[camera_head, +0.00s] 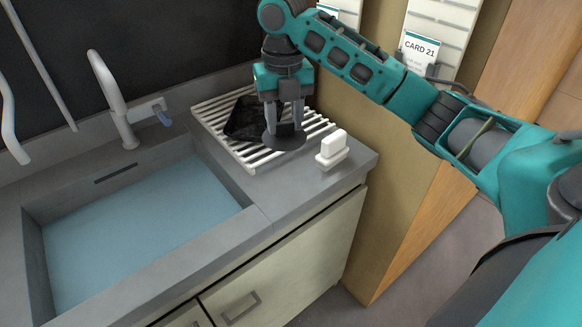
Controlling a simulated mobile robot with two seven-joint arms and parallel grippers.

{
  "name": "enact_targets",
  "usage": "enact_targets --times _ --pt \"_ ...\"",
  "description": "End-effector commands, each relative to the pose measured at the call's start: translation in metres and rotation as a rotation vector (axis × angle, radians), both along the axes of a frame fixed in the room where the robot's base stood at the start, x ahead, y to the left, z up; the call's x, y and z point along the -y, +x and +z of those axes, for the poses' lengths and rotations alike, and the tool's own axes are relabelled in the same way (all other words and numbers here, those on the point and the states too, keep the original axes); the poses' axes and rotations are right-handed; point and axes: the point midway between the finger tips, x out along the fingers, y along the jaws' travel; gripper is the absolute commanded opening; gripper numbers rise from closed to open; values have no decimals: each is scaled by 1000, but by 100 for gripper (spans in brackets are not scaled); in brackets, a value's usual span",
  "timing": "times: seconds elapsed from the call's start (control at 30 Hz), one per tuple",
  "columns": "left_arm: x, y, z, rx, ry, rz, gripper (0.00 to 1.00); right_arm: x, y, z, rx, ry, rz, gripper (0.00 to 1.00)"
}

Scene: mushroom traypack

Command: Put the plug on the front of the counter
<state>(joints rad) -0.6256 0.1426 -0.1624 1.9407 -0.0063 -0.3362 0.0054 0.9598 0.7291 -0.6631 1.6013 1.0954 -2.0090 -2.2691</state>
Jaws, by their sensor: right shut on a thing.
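The plug (285,142) is a dark grey round disc. My right gripper (285,122) points down and is shut on it, over the front part of the white slatted rack. I cannot tell whether the plug touches the slats. The counter (300,190) is grey, with a bare strip along its front between the sink and the right end. My left gripper is not in view.
The sink (140,225) at the left holds bluish water, with a faucet (112,95) behind it. A black crumpled thing (243,120) lies on the slatted rack (210,118). A white block-shaped thing (332,150) stands right of the rack. A tan panel (390,190) borders the counter's right.

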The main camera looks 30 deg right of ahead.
Motion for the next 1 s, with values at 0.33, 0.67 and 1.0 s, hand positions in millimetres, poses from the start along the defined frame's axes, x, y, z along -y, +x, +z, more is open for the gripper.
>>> enact_targets --times 0.33,0.67,1.0 --pt "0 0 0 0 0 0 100 0 -1 -85 -2 0 0 7" --pt "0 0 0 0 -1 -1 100 0 0 -113 0 0 2 7" --pt "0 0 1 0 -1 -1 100 0 0 -143 1 0 2 7"
